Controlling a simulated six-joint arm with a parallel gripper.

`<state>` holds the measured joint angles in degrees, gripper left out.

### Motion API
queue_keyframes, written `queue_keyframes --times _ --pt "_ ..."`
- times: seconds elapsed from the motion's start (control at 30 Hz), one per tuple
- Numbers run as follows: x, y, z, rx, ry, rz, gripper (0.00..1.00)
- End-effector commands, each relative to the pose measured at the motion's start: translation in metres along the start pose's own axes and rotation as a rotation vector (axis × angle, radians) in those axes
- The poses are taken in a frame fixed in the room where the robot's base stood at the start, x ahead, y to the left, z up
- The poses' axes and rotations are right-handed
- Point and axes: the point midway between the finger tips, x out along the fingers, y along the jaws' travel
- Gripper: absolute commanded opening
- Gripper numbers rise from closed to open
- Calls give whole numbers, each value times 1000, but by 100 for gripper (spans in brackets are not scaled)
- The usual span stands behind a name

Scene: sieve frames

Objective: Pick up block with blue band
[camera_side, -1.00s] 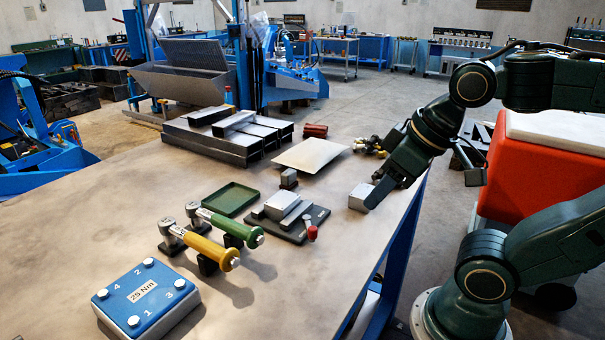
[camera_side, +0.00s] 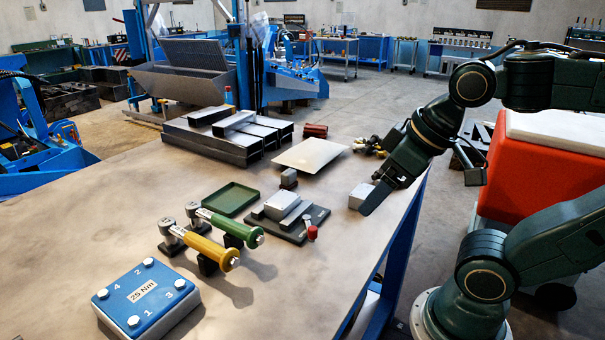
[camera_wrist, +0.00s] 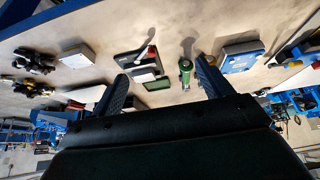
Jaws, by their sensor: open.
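A pale grey block (camera_side: 357,196) stands on the table near its right edge. I cannot make out a blue band on it. A likely view of it in the wrist view is the pale block (camera_wrist: 76,56) at upper left. Another grey block (camera_side: 283,204) rests on a dark fixture in the middle of the table; no blue band can be made out there either. My gripper (camera_side: 372,199) is open, beside the pale block's right side and partly overlapping it in the side view. Its two fingers show spread apart in the wrist view (camera_wrist: 161,69), with nothing between them held.
A green tray (camera_side: 230,209), a yellow-handled tool (camera_side: 208,248), a green-handled tool (camera_side: 229,224) and a blue-topped box marked 25 Nm (camera_side: 147,293) lie left of the fixture. A flat plate (camera_side: 310,155) and metal bars (camera_side: 215,142) lie farther back.

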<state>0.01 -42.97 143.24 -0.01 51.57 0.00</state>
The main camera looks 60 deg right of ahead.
Motion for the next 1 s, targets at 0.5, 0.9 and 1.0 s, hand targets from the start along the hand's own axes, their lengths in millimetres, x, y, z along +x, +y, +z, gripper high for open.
queue_keyframes --times 0.5,0.9,1.0 --pt "5 -5 -43 -191 -71 -47 78" --pt "32 2 -112 -524 -158 -169 78" --pt "42 8 -128 -605 -172 -206 78"
